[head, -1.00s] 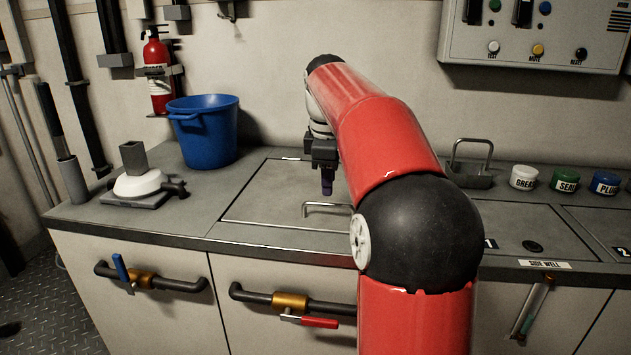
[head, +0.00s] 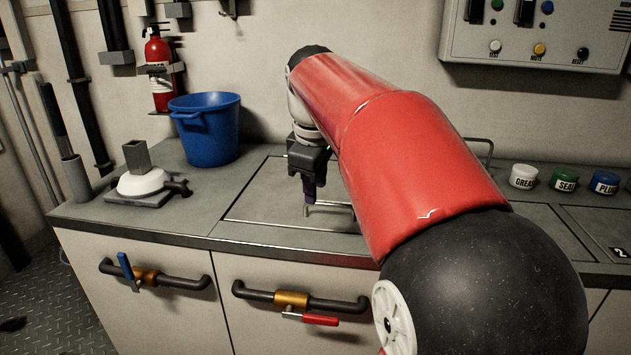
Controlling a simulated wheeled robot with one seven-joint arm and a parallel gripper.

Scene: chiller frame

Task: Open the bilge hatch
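The bilge hatch (head: 262,200) is a grey rectangular panel set flush in the countertop, and it lies closed. Its thin metal bar handle (head: 333,205) stands near the front edge of the panel. My gripper (head: 309,203) points down at the left end of the handle, with its dark purple fingers overlapping the handle in the head view. I cannot tell whether the fingers touch the bar or how far apart they are. My red arm covers the right part of the hatch and part of the handle.
A blue bucket (head: 207,135) stands behind and left of the hatch. A white pump-like unit (head: 143,182) sits at the counter's left. Labelled jars (head: 564,179) stand at the right. Pipes with a blue lever (head: 125,267) and red lever (head: 320,320) run along the cabinet front.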

